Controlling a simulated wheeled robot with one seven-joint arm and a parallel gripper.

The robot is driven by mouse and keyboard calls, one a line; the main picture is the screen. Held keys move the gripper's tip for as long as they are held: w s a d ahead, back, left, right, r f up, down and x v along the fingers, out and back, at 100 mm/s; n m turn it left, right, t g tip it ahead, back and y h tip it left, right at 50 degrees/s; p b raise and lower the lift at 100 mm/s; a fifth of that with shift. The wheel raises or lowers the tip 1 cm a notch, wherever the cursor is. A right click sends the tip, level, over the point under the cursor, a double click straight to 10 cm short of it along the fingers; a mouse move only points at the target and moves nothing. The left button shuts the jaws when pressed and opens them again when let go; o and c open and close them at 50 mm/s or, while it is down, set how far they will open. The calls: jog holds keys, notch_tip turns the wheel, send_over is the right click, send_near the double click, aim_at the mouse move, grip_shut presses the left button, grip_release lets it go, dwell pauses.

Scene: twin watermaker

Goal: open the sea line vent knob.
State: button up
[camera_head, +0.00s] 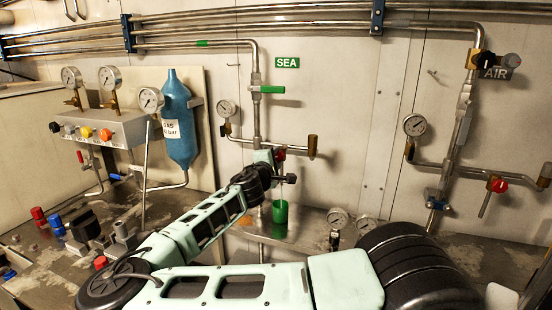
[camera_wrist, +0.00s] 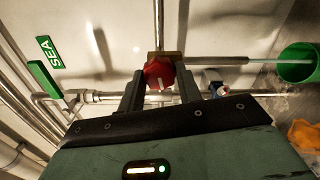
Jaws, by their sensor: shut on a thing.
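The sea line vent knob is red with a pale mark on its face. In the wrist view the red knob (camera_wrist: 160,75) sits between the two dark fingers of my gripper (camera_wrist: 160,88), which are shut on it. In the head view the red knob (camera_head: 280,154) shows only in part, behind the end of my arm on the sea line below the green SEA sign (camera_head: 287,62). My gripper (camera_head: 276,158) is at the knob there, its fingers mostly hidden. The knob's brass body (camera_wrist: 165,57) is just beyond the fingertips.
A green-handled valve (camera_head: 271,89) stands above on the same pipe. A green cup (camera_head: 280,212) is below the vent outlet. A pressure gauge (camera_head: 227,108) is left of the pipe. A blue gas bottle (camera_head: 180,120) hangs further left. The AIR line with another red knob (camera_head: 498,185) is at right.

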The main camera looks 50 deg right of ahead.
dwell(0.3)
jog(key=o, duration=0.9)
jog(key=shift+o, duration=0.2)
jog(key=shift+a, duration=0.1)
jog(key=b+v, duration=0.3)
jog(key=v, duration=1.4)
jog(key=shift+b, duration=0.3)
jog(key=shift+s+a+f, duration=0.1)
jog(key=shift+a, duration=0.05)
